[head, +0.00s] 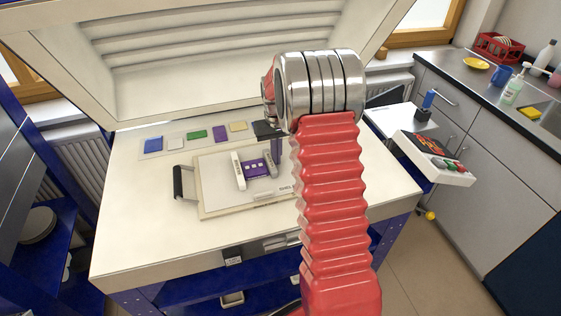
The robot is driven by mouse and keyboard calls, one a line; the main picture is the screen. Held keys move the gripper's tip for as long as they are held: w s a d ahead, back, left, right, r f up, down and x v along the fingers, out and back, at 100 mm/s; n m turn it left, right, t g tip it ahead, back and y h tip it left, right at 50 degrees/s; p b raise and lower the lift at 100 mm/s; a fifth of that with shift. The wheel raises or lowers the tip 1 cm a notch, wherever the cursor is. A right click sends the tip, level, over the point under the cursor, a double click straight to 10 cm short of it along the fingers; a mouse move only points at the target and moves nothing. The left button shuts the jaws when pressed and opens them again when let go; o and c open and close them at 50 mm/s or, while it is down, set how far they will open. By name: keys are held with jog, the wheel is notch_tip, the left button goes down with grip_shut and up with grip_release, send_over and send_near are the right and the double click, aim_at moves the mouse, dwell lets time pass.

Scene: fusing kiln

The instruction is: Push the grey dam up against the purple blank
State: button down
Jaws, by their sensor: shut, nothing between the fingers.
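The purple blank (255,174) lies on the pale kiln shelf (215,190) and carries small light squares. A white bar (238,171) lies along its left side. The grey dam (271,166) is a short bar close to the blank's right side; I cannot tell whether it touches the blank. My gripper (277,154) points down just above or beside the far end of the grey dam. Its fingers are shut with nothing between them. Contact with the dam is too small to make out. My red arm hides the shelf's right part.
A short pale bar (264,195) lies in front of the blank. Coloured glass samples (197,134) lie in a row behind the shelf. A black handle (178,182) stands at the shelf's left. The raised kiln lid (215,65) rises behind. The bed's front left is clear.

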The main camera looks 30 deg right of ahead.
jog(key=shift+s+d, duration=0.15)
jog(key=shift+d, duration=0.45)
jog(key=shift+r, duration=0.1)
dwell(0.3)
notch_tip(320, 180, up, 9)
dwell(1.3)
dwell(0.6)
